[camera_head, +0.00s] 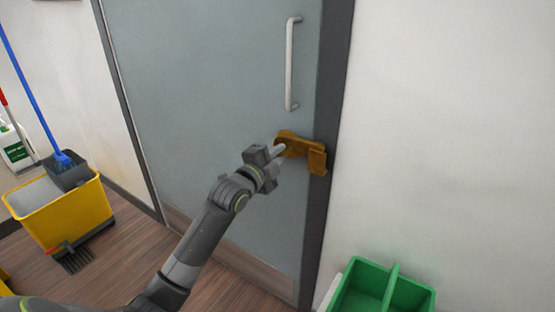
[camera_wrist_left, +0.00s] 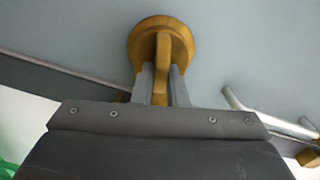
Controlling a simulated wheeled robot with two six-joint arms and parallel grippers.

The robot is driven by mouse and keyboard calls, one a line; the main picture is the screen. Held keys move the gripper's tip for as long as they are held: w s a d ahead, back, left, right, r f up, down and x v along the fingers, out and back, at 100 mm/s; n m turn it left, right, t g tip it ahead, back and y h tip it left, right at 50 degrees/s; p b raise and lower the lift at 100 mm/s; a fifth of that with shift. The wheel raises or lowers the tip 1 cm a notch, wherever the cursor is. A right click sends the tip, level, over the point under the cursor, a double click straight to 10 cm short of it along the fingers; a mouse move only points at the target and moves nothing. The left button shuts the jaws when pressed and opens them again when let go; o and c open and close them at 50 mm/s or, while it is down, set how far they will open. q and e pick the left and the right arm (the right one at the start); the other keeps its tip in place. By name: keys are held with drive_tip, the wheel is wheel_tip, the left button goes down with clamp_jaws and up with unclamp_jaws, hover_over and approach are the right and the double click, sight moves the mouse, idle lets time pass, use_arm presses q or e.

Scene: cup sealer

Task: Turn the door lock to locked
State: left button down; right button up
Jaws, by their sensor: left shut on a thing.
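The door lock (camera_head: 313,152) is a brass-coloured fitting at the right edge of the grey door (camera_head: 220,90), below the pull handle. In the left wrist view its round base (camera_wrist_left: 146,32) lies flat on the door, with a thumb turn (camera_wrist_left: 162,52) standing out from it. My left gripper (camera_head: 278,150) reaches the lock from the lower left. In the wrist view its two fingers (camera_wrist_left: 162,82) are on either side of the thumb turn and shut on it. The fingers hide part of the turn. My right gripper is not in view.
A metal pull handle (camera_head: 290,64) is above the lock. The dark door frame (camera_head: 331,110) and white wall (camera_head: 450,130) are to the right. A green caddy (camera_head: 388,293) is at the bottom right. A yellow mop bucket (camera_head: 65,218) stands on the floor at left.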

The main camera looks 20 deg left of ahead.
use_arm(q)
drive_tip(key=shift+f+m+b, duration=0.15)
drive_tip(key=shift+m+b, duration=0.55)
drive_tip(key=shift+m, duration=1)
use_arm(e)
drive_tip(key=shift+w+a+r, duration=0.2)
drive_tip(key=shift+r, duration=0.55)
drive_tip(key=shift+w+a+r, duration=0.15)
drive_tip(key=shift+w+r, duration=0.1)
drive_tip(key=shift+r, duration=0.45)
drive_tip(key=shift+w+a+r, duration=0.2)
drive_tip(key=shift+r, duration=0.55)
use_arm(q)
drive_tip(key=c, duration=1.4)
unclamp_jaws()
drive_tip(key=shift+c, duration=0.2)
drive_tip(key=shift+s, duration=0.1)
